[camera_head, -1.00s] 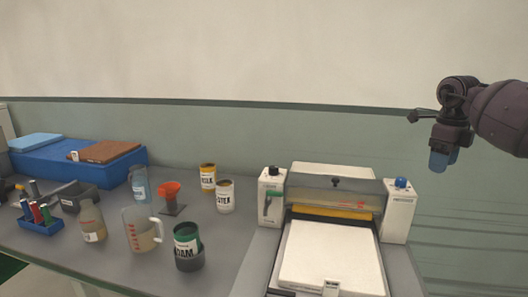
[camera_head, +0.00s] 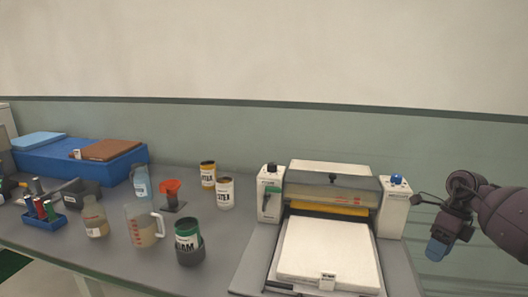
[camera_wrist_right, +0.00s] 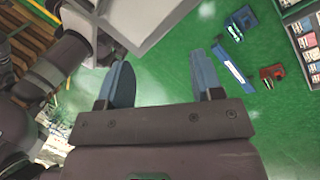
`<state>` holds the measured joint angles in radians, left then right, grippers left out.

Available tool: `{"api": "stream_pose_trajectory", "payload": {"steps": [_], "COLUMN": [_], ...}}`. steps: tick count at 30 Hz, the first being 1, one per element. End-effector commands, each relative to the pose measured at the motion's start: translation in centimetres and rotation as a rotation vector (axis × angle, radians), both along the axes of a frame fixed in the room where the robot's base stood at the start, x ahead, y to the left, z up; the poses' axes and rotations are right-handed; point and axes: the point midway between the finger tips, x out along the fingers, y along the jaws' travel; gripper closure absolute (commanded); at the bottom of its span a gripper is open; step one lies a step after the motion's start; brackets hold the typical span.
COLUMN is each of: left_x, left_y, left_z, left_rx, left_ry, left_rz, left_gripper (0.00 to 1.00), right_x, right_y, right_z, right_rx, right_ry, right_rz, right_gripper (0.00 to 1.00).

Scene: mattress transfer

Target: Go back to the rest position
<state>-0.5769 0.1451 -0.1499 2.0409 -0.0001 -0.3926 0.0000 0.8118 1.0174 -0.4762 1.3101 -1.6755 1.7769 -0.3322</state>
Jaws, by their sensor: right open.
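My right gripper (camera_head: 438,249) is at the right side in the head view, beside the white machine and apart from it. In the right wrist view its two blue fingers (camera_wrist_right: 160,82) are spread with nothing between them, above a green floor (camera_wrist_right: 170,60). My left gripper is not in the head view. A white mattress slab (camera_head: 330,250) lies flat on the tray of the white machine (camera_head: 333,182), with a small label at its front edge.
The grey table (camera_head: 110,240) holds a measuring jug (camera_head: 141,228), several cans and bottles, a red funnel (camera_head: 170,188) and a blue marker tray (camera_head: 43,222). A blue bin (camera_head: 60,160) stands at the back left. In the wrist view, small items (camera_wrist_right: 240,22) lie on the floor.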

Motion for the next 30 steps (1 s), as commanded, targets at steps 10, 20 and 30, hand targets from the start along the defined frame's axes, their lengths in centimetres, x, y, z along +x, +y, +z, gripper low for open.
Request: {"api": "stream_pose_trajectory", "payload": {"steps": [10,20,30], "left_x": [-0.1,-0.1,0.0], "left_y": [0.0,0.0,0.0], "left_z": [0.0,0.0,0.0], "left_rx": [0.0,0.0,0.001], "left_ry": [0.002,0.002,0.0], "left_rz": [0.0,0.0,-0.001], "left_gripper": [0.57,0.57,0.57], "right_x": [-8.2,-14.1,-13.5], "right_y": [-2.1,-4.3,-3.4], "right_z": [-8.0,-11.5,-11.3], "right_rx": [0.155,0.224,0.387], "right_ry": [0.078,0.109,0.001], "right_rz": [-0.096,-0.189,-0.312], "right_gripper": [0.4,0.4,0.4]}}
